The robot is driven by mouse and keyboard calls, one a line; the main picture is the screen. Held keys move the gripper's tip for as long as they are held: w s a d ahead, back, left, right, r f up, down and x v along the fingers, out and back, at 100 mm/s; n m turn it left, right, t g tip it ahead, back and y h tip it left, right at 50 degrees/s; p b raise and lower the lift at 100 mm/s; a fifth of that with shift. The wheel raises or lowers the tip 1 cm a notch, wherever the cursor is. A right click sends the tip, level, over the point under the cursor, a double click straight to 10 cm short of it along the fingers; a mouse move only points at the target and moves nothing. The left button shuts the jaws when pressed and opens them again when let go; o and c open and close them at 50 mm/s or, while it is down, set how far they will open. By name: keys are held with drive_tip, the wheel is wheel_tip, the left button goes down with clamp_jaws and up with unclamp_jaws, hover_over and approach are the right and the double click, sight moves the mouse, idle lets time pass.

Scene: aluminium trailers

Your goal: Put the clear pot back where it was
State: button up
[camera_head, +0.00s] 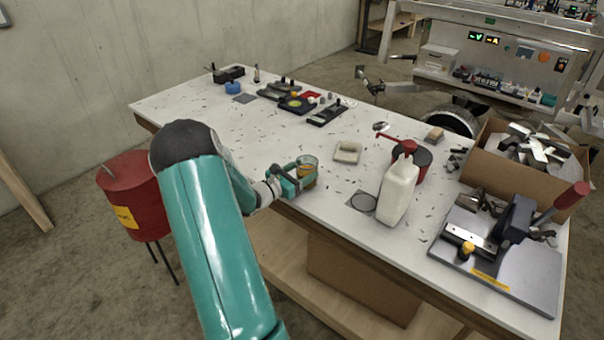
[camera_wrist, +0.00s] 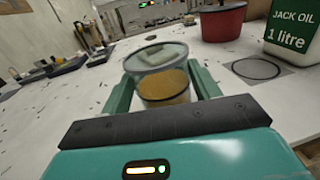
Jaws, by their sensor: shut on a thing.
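The clear pot (camera_wrist: 165,85) is a see-through round pot with amber contents in its lower part. My gripper (camera_head: 297,180) is shut on it, with one teal finger on each side in the wrist view (camera_wrist: 162,92). In the head view the pot (camera_head: 308,168) is at the front edge of the white workbench. I cannot tell whether its base touches the bench.
A white oil jug (camera_head: 397,192) and a red pot (camera_head: 424,165) stand to the right on the workbench (camera_head: 240,130).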

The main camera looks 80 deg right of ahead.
drive_tip(key=shift+f, duration=0.35)
drive_tip(key=shift+f, duration=0.15)
drive_tip(key=o, duration=1.1)
drive_tip(key=shift+o, duration=0.2)
drive_tip(key=v, duration=1.2)
